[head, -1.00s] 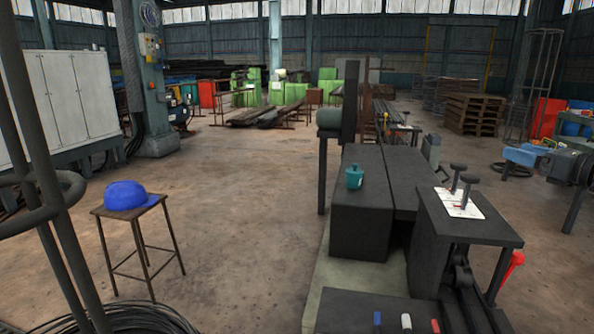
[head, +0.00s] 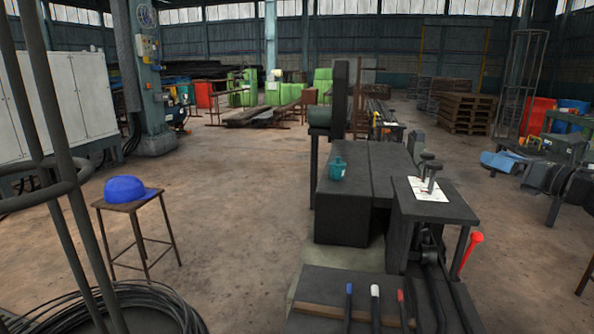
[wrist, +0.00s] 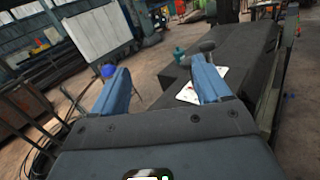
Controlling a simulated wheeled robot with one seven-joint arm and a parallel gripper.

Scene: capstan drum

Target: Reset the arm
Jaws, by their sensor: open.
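My gripper (wrist: 160,66) shows in the wrist view with its two blue fingers spread apart and nothing between them. It is tilted over the floor and the dark machine. I do not see it in the head view. The dark machine bench (head: 345,215) stands right of centre in the head view. A teal pot (head: 338,170) stands on it and also shows in the wrist view (wrist: 179,54). Dark knobbed levers (head: 430,172) rise from a white plate on the raised right block. The front panel carries levers with blue, white and red tips (head: 375,291).
A blue cap (head: 128,189) lies on a stool (head: 130,207) at the left. Coiled cable (head: 150,300) lies on the floor at front left. A red-ended lever (head: 476,238) sticks out right of the machine. Floor between stool and machine is clear.

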